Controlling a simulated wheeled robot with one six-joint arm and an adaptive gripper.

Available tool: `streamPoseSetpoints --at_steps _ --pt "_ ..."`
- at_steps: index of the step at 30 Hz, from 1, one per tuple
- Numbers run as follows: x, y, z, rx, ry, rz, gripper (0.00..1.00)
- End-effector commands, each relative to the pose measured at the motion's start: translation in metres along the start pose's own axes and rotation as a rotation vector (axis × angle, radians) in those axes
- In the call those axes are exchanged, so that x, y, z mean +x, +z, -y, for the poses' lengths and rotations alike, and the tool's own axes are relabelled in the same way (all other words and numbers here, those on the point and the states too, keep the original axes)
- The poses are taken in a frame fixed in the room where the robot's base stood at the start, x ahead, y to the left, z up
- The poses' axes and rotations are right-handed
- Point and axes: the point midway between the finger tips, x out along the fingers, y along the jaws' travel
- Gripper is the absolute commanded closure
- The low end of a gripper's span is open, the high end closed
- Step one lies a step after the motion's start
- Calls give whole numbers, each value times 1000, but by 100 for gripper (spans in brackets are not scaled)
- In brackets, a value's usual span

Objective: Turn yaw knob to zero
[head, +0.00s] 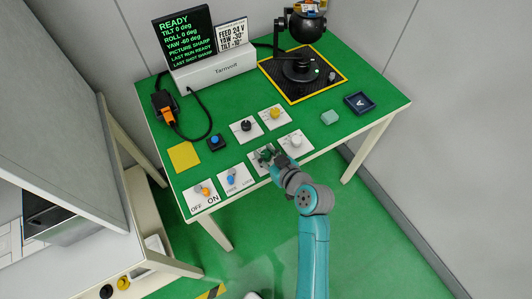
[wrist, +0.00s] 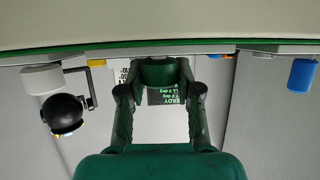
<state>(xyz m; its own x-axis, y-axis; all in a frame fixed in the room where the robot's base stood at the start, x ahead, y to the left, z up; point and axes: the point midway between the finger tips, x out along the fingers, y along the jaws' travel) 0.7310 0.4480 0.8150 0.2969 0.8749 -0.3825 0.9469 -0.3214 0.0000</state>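The display (head: 186,39) reads tilt 0, roll 0 and yaw -60 degrees. My gripper (head: 265,155) is over a white plate in the front row, between the blue knob (head: 231,179) and the white knob (head: 295,141), and hides most of what is there. In the wrist view a dark green knob (wrist: 160,71) sits between my fingers (wrist: 160,78), which appear closed against its sides. No knob label is readable there. The gimbal camera (head: 307,27) stands at the back right and shows at left in the wrist view (wrist: 62,114).
A black knob (head: 246,125) and a yellow knob (head: 274,112) stand behind my gripper. An orange switch (head: 205,190) marked OFF and ON is at front left. A blue button (head: 215,141), a yellow pad (head: 184,156), a green block (head: 330,117) and a dark tray (head: 359,102) also lie on the table.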

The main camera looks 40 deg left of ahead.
Motion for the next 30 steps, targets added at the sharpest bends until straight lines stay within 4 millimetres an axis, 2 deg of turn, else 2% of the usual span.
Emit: streamPoseSetpoints --at_steps 14,30 --pt "0 0 2 35 86 0 100" --pt "1 0 3 159 393 0 100"
